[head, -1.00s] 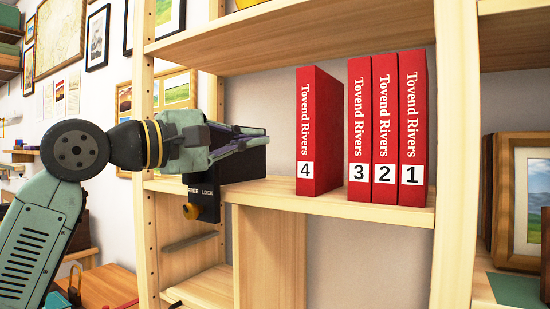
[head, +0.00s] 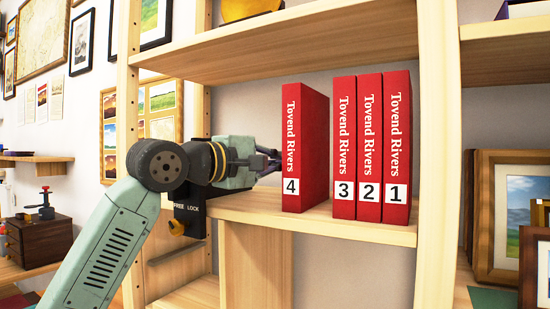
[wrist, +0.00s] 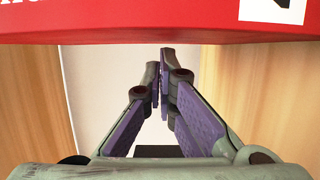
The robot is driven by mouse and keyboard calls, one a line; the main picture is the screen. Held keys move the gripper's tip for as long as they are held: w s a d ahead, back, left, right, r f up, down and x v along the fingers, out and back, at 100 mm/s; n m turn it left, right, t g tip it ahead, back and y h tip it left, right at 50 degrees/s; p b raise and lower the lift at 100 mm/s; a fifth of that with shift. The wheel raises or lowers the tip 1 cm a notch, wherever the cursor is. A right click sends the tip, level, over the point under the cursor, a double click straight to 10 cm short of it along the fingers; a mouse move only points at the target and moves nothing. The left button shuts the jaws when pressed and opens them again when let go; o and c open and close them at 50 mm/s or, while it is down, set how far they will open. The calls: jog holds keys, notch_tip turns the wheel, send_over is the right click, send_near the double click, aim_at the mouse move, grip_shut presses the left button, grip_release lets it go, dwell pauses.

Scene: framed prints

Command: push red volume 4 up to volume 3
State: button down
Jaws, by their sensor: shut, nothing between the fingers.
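Red volume 4 (head: 305,148) stands upright on the shelf, with a gap between it and volume 3 (head: 344,148). Volume 3 stands against volume 2 (head: 369,148) and volume 1 (head: 396,146) to its right. My gripper (head: 276,160) is shut and empty, at the left side of volume 4 near its lower half. I cannot tell whether the fingertips touch it. In the wrist view volume 4 (wrist: 150,22) fills the top, with part of its white number label, and my shut fingers (wrist: 160,70) point toward it.
The shelf board (head: 350,228) is bare in front of the volumes. A wooden upright (head: 435,150) stands right of volume 1. Another board (head: 300,42) runs above. Framed prints (head: 510,205) stand at the right.

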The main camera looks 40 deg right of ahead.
aim_at(322, 160)
jog(key=shift+s+d+b, duration=0.25)
jog(key=shift+s+d, duration=0.05)
jog(key=shift+s, duration=0.6)
jog(key=shift+s+d+b, duration=0.25)
jog(key=shift+s+b, duration=0.05)
jog(key=shift+s, duration=0.55)
jog(key=shift+s+d+b, duration=0.25)
jog(key=shift+s+d, duration=0.05)
jog(key=shift+s, duration=0.6)
